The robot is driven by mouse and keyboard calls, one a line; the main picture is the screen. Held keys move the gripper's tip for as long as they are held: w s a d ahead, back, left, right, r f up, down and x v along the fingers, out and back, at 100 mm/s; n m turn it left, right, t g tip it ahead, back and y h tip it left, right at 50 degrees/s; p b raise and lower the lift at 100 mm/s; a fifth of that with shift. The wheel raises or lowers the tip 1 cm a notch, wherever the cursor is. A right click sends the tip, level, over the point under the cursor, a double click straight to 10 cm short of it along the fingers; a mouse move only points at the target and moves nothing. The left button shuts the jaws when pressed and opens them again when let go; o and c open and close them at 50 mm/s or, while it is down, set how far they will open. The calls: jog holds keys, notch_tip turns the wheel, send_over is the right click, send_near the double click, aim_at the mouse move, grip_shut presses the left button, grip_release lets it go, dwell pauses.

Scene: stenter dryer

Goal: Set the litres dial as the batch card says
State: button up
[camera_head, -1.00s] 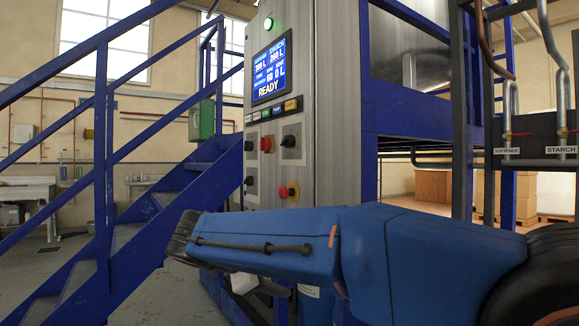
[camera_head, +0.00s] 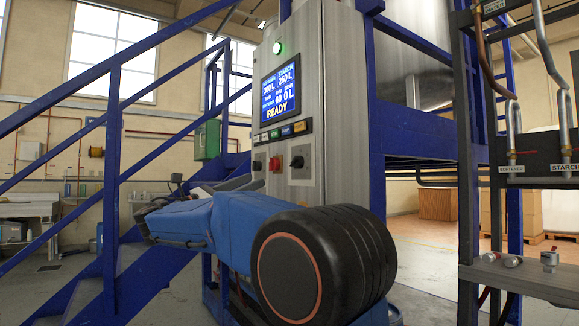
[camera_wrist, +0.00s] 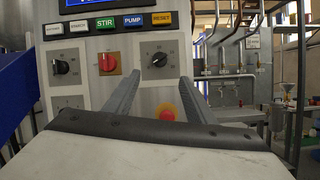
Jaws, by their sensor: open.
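The control panel (camera_head: 318,95) carries a black dial (camera_head: 298,162) on a grey plate; it also shows in the wrist view (camera_wrist: 159,59), with a printed scale around it. A second black dial (camera_wrist: 62,67) sits on the left, with a red switch (camera_wrist: 108,62) between the two. The markings are too small to tell which is the litres dial. My gripper (camera_wrist: 161,77) is open and empty. Its fingers point at the panel, with the right dial seen between and just above the tips, apparently apart from them. No batch card can be made out.
The lit screen (camera_head: 281,87) reads READY, with litre figures above. Labelled buttons (camera_wrist: 133,20) run below it. A red stop button (camera_wrist: 166,113) sits under the right dial. Blue stair rails (camera_head: 112,150) stand left; pipes and a shelf (camera_head: 530,275) stand right.

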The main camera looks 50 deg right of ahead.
aim_at(292, 163)
jog(key=x, duration=1.5)
jog(key=shift+f, duration=0.1)
jog(key=c, duration=1)
